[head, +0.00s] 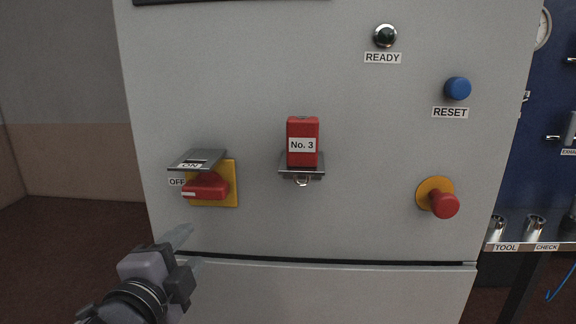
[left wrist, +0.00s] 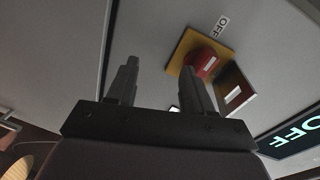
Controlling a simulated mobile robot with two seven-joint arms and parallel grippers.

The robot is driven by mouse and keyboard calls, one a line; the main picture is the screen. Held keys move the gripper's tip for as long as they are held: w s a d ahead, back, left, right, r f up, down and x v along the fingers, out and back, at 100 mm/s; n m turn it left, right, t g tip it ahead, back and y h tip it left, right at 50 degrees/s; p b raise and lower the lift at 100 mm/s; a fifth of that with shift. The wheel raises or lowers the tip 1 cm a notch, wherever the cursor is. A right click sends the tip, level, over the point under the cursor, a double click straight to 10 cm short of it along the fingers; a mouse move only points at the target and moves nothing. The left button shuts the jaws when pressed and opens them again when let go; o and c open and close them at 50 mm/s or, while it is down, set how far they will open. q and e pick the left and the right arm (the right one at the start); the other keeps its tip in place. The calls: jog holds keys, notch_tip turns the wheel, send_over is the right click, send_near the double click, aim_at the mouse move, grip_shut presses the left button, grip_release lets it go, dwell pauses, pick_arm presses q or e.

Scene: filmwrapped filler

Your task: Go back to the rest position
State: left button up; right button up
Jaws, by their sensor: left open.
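My left gripper (head: 184,250) is in the lower left of the head view, in front of the cabinet and below the rotary switch. Its two fingers stand apart and are empty, as the left wrist view (left wrist: 158,85) also shows. The red switch handle (head: 206,187) on its yellow plate (head: 228,170) lies nearly level, its white mark at the OFF side. In the left wrist view the red handle (left wrist: 202,63) is beyond the fingers, apart from them. My right gripper is in neither view.
The grey cabinet (head: 250,90) carries a red No. 3 padlock-like block (head: 303,130), a dark green READY lamp (head: 385,36), a blue RESET button (head: 457,88) and a red mushroom button (head: 443,204). A blue tool panel (head: 545,120) with a shelf stands at right. Floor shows at left.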

pick_arm(q)
jog(key=s+a+f+n+g+h, duration=0.15)
jog(key=s+f+n, duration=0.3)
jog(key=f, duration=0.95)
jog(key=s+d+f+n+g, duration=0.1)
jog(key=s+f+n+g, duration=0.3)
jog(key=f, duration=1)
jog(key=s+a+f+n, duration=0.2)
jog(key=s+f+n, duration=0.3)
jog(key=s+f, duration=0.4)
jog(key=shift+s+a+n+g+y, duration=0.3)
jog(key=shift+a+n+g+y, duration=0.05)
jog(key=shift+a, duration=0.05)
jog(key=shift+f, duration=0.2)
